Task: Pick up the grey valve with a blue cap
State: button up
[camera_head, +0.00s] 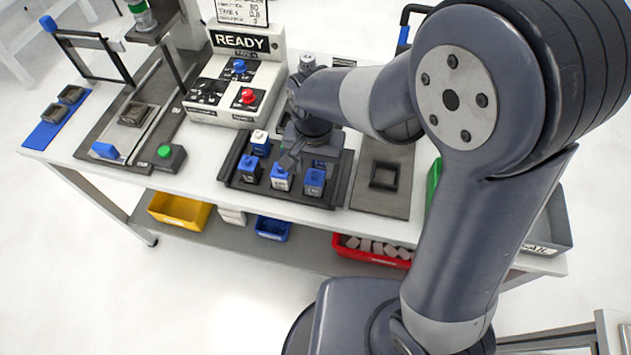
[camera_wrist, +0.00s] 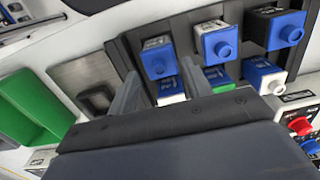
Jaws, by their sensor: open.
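The grey valve with a blue cap (camera_head: 314,182) stands at the front right of a dark tray (camera_head: 242,188). In the wrist view, this valve (camera_wrist: 158,62) appears between and just beyond the fingertips, its cap facing the camera. My gripper (camera_wrist: 158,72) is open, with one finger on either side of it in that picture; I see no contact. In the head view, my gripper (camera_head: 303,158) is over the right part of the tray, just behind the valve, and hides part of the tray's back row. Finger spacing is unclear there.
A white blue-capped valve (camera_head: 281,178) and a black one (camera_head: 250,167) stand left of the grey valve. A control box (camera_head: 237,75) marked READY stands behind the tray, and a grey plate with a square frame (camera_head: 384,176) lies right.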

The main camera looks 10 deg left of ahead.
aim_at(315, 173)
jog(key=shift+f+p, duration=0.45)
jog(key=shift+f, duration=2)
jog(key=c, duration=0.8)
